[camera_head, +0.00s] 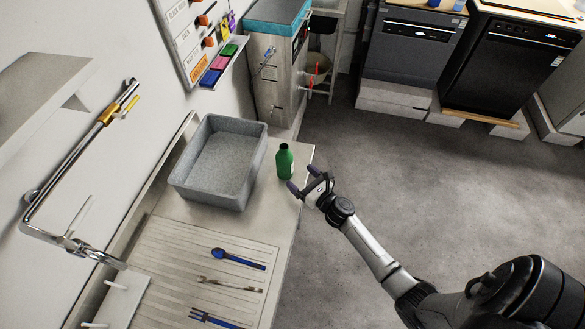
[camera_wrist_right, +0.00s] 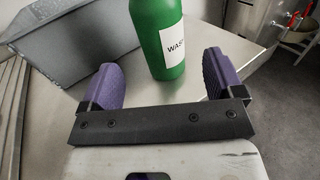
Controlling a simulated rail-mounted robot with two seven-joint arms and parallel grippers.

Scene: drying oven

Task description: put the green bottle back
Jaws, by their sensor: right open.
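The green bottle (camera_head: 284,161) has a dark cap and a white label, and stands upright on the counter near its right edge, just right of a grey basin. My right gripper (camera_head: 306,186) is open at the counter's edge, close to the bottle. In the right wrist view the bottle (camera_wrist_right: 160,38) is just beyond the two purple fingers (camera_wrist_right: 163,84), roughly between them in line, its label reading "WAS..." and its top out of frame. The fingers do not appear to touch it. My left gripper is not in view.
The grey basin (camera_head: 177,181) stands left of the bottle on the counter (camera_head: 262,214). Blue utensils (camera_head: 239,259) and a grey one lie on the ribbed drainer in front. A tap (camera_head: 75,243) is at left. Open floor (camera_head: 420,190) lies to the right.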

